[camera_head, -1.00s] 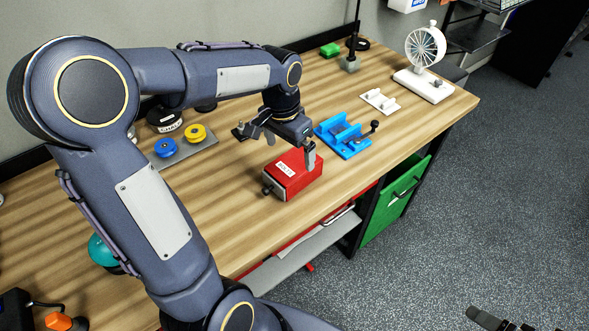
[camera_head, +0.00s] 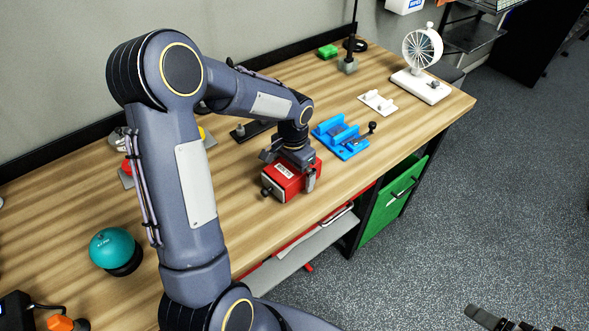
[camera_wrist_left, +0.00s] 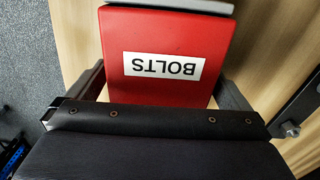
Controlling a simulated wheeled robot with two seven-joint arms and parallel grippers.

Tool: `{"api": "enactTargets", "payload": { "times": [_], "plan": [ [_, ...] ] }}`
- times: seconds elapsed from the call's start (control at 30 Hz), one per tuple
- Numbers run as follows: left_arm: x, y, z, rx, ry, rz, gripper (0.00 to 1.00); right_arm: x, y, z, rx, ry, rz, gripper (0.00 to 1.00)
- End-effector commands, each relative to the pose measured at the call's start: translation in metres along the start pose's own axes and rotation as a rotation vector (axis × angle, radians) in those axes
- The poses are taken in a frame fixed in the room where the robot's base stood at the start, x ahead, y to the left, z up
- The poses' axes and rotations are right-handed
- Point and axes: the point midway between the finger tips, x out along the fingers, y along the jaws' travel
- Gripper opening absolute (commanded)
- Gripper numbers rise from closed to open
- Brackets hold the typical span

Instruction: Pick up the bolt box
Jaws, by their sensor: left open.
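The bolt box (camera_head: 281,188) is a red box with a white label, sitting on the wooden bench near its front edge. In the left wrist view the red box (camera_wrist_left: 165,92) fills the upper middle, its BOLTS label upside down. My left gripper (camera_head: 291,176) is directly over the box and open, with one finger on each side of it. In the wrist view the fingers show at the left and right of the box; whether they touch it I cannot tell. Part of a right gripper (camera_head: 497,322) shows at the bottom edge, its jaws not clear.
A blue fixture (camera_head: 341,137) with a dark-knobbed lever stands just right of the box. A teal ball-shaped object (camera_head: 113,249) is at the left.

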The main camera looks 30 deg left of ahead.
Motion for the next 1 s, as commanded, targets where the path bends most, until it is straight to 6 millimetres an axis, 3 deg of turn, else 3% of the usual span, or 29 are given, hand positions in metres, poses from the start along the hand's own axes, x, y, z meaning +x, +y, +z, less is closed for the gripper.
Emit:
{"api": "enactTargets", "payload": {
  "times": [0.13, 0.5, 0.83, 1.0],
  "plan": [
    [0.000, 0.000, 0.000, 0.000, 0.000, 0.000, 0.99, 0.000, 0.000, 0.000, 0.000, 0.000, 0.000, 1.00],
    [-0.001, 0.000, 0.000, 0.000, 0.001, 0.000, 0.50, 0.000, 0.000, 0.000, 0.000, 0.000, 0.000, 1.00],
    [-0.004, 0.000, -0.001, 0.001, 0.002, -0.001, 0.50, 0.000, 0.000, 0.000, 0.000, 0.000, 0.000, 1.00],
    [-0.016, 0.000, -0.001, 0.001, 0.004, -0.003, 0.50, 0.000, 0.000, 0.000, 0.000, 0.000, 0.000, 1.00]
  ]
}}
